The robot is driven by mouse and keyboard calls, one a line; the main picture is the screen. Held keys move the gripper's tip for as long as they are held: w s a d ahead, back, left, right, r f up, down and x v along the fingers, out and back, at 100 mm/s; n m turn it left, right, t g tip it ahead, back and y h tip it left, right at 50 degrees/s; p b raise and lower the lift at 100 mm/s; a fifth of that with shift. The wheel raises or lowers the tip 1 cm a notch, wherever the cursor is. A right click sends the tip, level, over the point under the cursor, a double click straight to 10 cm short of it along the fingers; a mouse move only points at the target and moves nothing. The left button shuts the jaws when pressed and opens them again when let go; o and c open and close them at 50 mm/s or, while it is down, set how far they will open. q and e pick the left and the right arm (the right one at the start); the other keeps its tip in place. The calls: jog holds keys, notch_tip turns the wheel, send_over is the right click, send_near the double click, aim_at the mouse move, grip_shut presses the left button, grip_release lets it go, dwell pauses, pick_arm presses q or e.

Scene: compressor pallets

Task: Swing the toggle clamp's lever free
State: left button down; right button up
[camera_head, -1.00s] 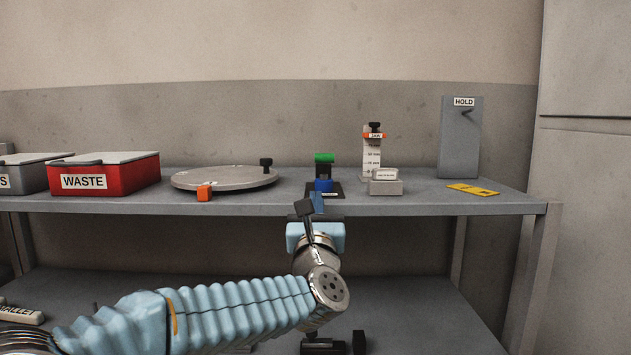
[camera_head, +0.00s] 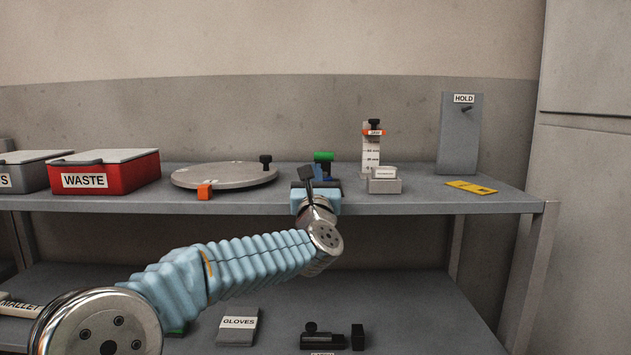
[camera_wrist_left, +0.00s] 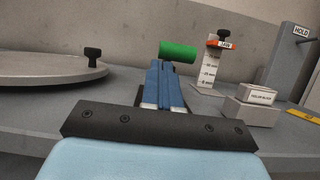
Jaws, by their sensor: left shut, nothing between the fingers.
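The toggle clamp's green lever grip (camera_head: 323,157) stands at the back of the upper shelf, right of the round plate. It lies crosswise in the left wrist view (camera_wrist_left: 178,51). My left gripper (camera_head: 318,172) is in front of the clamp at the shelf's front edge. Its blue fingers (camera_wrist_left: 161,68) are shut together and empty, with their tips just below and in front of the green grip. I cannot tell whether they touch it. The gripper hides most of the clamp's dark base and lower body. My right gripper is not in view.
A round grey plate (camera_head: 225,175) with an orange block lies to the left, beside a red WASTE bin (camera_head: 105,181). A marked white gauge (camera_head: 370,158), a small grey block (camera_head: 384,186) and a HOLD panel (camera_head: 459,137) stand to the right. GLOVES (camera_head: 238,325) lie below.

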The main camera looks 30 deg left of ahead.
pick_arm(q)
jog(key=shift+w+a+r, duration=0.1)
jog(key=shift+w+a, duration=0.05)
jog(key=shift+w, duration=0.1)
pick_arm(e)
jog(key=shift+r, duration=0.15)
